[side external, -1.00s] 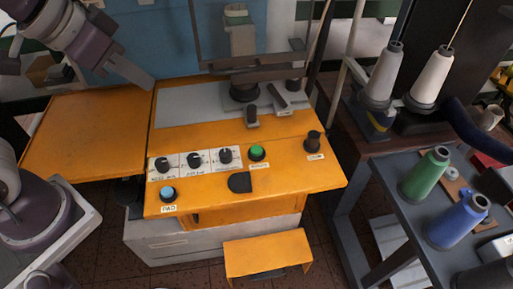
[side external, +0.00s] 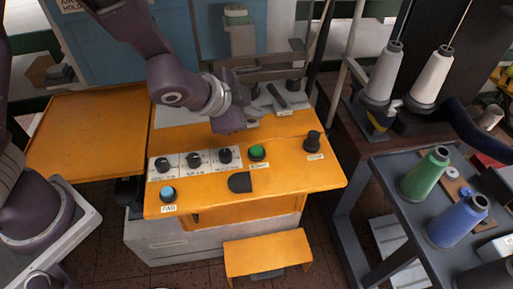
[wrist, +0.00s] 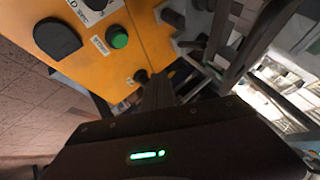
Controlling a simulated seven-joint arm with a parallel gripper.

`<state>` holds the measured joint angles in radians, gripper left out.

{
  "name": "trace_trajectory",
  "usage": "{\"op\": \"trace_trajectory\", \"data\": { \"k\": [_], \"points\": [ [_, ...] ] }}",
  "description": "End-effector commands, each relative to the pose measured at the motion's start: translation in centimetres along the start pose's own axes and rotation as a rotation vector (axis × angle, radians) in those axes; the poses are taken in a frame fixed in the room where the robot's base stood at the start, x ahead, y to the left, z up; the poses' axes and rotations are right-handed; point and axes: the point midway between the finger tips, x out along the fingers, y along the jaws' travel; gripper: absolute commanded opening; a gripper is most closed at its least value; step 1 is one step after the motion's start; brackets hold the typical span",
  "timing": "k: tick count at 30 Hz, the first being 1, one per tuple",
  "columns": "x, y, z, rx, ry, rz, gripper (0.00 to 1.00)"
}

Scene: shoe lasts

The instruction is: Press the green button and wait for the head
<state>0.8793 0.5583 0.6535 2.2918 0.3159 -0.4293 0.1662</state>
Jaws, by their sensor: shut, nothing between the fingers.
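The green button (side external: 257,152) sits on the orange panel, right of a row of black knobs. It also shows in the wrist view (wrist: 119,38), at the upper left. My gripper (side external: 232,128) is over the panel behind the button and to its left, pointing down, apart from it. Its dark fingers (wrist: 157,88) show shut and empty in the wrist view, with the button to their upper left. A grey upright part of the machine (side external: 241,38), perhaps the head, stands at the back. My arm hides some of the machine's lower part.
The orange panel (side external: 290,178) also carries black knobs (side external: 193,160), a blue button (side external: 168,194), a black half-round piece (side external: 240,183) and a dark knob (side external: 313,141). Thread cones (side external: 425,172) stand on a grey table at right.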

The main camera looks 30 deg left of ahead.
Motion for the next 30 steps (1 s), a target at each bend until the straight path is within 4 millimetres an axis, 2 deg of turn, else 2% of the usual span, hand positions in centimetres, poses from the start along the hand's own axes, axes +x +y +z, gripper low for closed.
{"op": "trace_trajectory", "data": {
  "k": [5, 18, 30],
  "points": [
    [0.9, 0.7, 0.8, 0.0, -0.004, 0.001, 0.0],
    [5.2, 3.8, 3.9, -0.001, -0.005, 0.001, 0.0],
    [6.1, 4.5, 4.5, -0.002, -0.001, 0.001, 0.0]
  ]
}}
